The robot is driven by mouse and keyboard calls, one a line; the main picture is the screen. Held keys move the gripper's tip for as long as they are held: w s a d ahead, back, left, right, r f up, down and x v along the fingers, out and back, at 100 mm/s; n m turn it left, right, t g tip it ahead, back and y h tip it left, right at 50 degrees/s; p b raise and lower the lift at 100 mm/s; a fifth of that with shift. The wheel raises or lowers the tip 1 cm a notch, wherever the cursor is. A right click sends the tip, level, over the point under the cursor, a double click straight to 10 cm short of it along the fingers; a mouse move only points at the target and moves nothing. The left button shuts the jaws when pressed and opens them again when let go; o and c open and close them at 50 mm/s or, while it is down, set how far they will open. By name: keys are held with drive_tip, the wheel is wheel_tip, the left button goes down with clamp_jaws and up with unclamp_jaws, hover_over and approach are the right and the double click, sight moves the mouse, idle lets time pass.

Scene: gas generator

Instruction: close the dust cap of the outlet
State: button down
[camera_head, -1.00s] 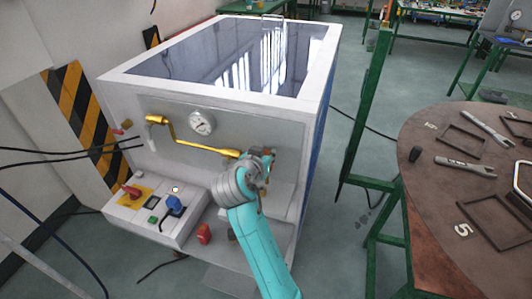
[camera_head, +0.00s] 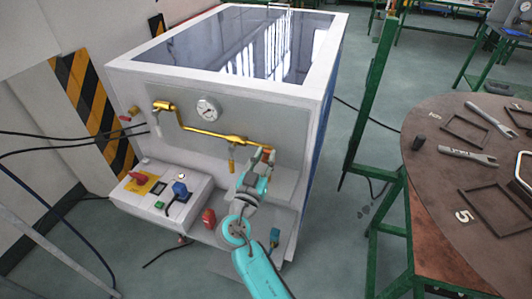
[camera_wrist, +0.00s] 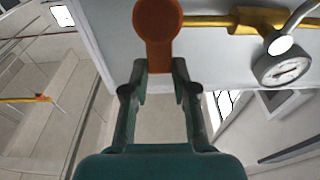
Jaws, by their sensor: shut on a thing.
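The yellow outlet pipe (camera_head: 215,134) runs across the front of the white generator, below a round gauge (camera_head: 207,108). Its right end is near my gripper (camera_head: 262,162). In the wrist view, an orange-brown round piece with a narrow stem, seemingly the dust cap (camera_wrist: 157,22), sits between the fingertips of my gripper (camera_wrist: 160,72). The fingers are shut on its stem. The yellow pipe (camera_wrist: 215,20) passes close behind it. The outlet's mouth is hidden, so I cannot tell how the cap sits against it.
A control box (camera_head: 155,193) with a red knob and blue plug stands at the lower left. A red object (camera_head: 208,217) and a blue one (camera_head: 275,236) are low on the generator's front. A green post (camera_head: 368,105) and a round brown table (camera_head: 455,180) are at right.

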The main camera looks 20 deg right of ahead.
drive_tip(key=shift+s+a+f, duration=0.4)
drive_tip(key=shift+s+f, duration=0.15)
drive_tip(key=shift+f, duration=0.25)
drive_tip(key=shift+s+a+f+t+h, duration=0.25)
drive_tip(key=shift+s+f+t+h, duration=0.15)
drive_tip(key=shift+f+t, duration=0.25)
drive_tip(key=shift+s+a+f+t+h, duration=0.2)
drive_tip(key=shift+s+f+t+h, duration=0.05)
drive_tip(key=shift+f+t+h, duration=0.3)
drive_tip(key=shift+s+a+f, duration=0.15)
drive_tip(key=shift+s+f, duration=0.05)
drive_tip(key=shift+f, duration=1.05)
drive_tip(key=shift+s+a+f, duration=0.1)
drive_tip(key=shift+s+f, duration=0.1)
drive_tip(key=shift+f, duration=1.05)
drive_tip(key=c, duration=0.9)
unclamp_jaws()
drive_tip(key=shift+w, duration=0.1)
drive_tip(key=shift+c, duration=0.2)
drive_tip(key=shift+r, duration=0.2)
